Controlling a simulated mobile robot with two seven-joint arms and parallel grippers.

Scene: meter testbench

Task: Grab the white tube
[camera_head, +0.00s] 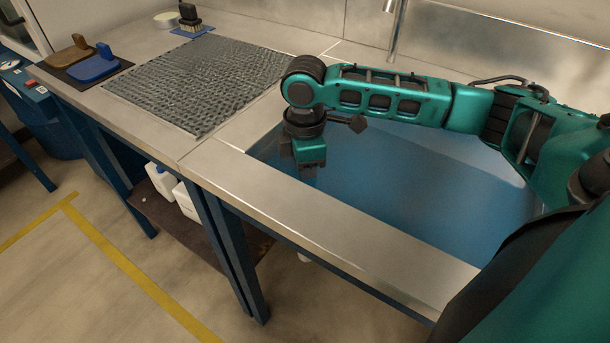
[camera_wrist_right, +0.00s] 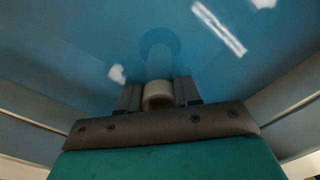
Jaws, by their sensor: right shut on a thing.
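The white tube (camera_wrist_right: 158,92) shows in the right wrist view as a short pale cylinder end between the two dark fingers. My right gripper (camera_wrist_right: 158,96) is shut on it. In the head view my right gripper (camera_head: 305,172) points down inside the blue basin, near its left front corner. The tube itself cannot be made out in the head view. Most of it is hidden by the gripper body in the wrist view. My left gripper is not in view.
The blue basin (camera_head: 420,185) lies below my right arm, with a metal rim (camera_head: 330,228) along its front. A grey ribbed mat (camera_head: 195,85) lies on the counter to the left. Brown and blue brushes (camera_head: 95,66) lie farther left. A faucet (camera_head: 394,35) stands behind the basin.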

